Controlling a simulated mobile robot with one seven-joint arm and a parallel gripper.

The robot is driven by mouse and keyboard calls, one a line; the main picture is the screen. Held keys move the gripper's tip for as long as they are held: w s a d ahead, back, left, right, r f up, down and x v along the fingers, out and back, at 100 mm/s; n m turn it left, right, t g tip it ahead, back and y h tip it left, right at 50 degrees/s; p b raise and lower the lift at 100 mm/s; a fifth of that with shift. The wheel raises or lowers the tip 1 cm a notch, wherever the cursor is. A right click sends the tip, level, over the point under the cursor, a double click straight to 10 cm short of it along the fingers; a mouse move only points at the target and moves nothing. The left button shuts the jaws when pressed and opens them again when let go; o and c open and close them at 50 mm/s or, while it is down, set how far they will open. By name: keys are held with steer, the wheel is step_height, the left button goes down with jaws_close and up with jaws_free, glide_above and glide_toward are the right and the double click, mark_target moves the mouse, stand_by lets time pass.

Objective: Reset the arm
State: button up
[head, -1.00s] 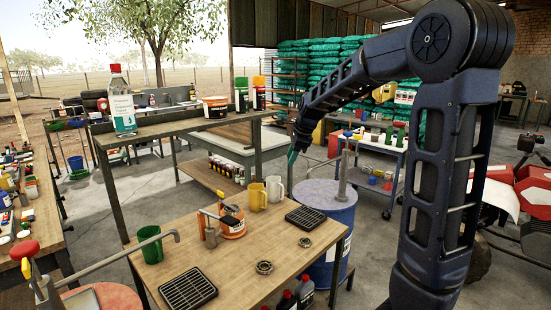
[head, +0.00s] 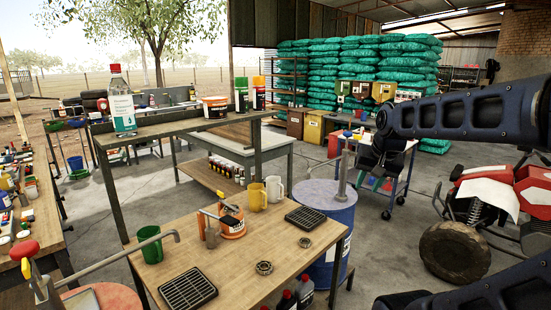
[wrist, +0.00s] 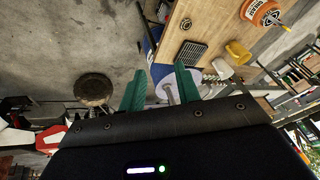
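My gripper shows in the wrist view (wrist: 160,88) with its two green fingers spread apart and nothing between them. In the head view my gripper (head: 369,180) hangs at the end of my arm, right of the blue drum (head: 335,222); its fingers are small and partly hidden there. My arm comes in from the right edge and reaches left. In the wrist view the drum's pale top and pump lie beyond the fingers.
A wheeled cart (head: 400,168) stands behind my gripper. A red vehicle (head: 497,190) is at right.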

steer(key=s+d+f+n+h, duration=0.1)
steer(key=s+d+f+n, duration=0.1)
steer(key=s, duration=0.3)
steer(key=shift+s+n, duration=0.15)
steer(key=shift+n, duration=0.25)
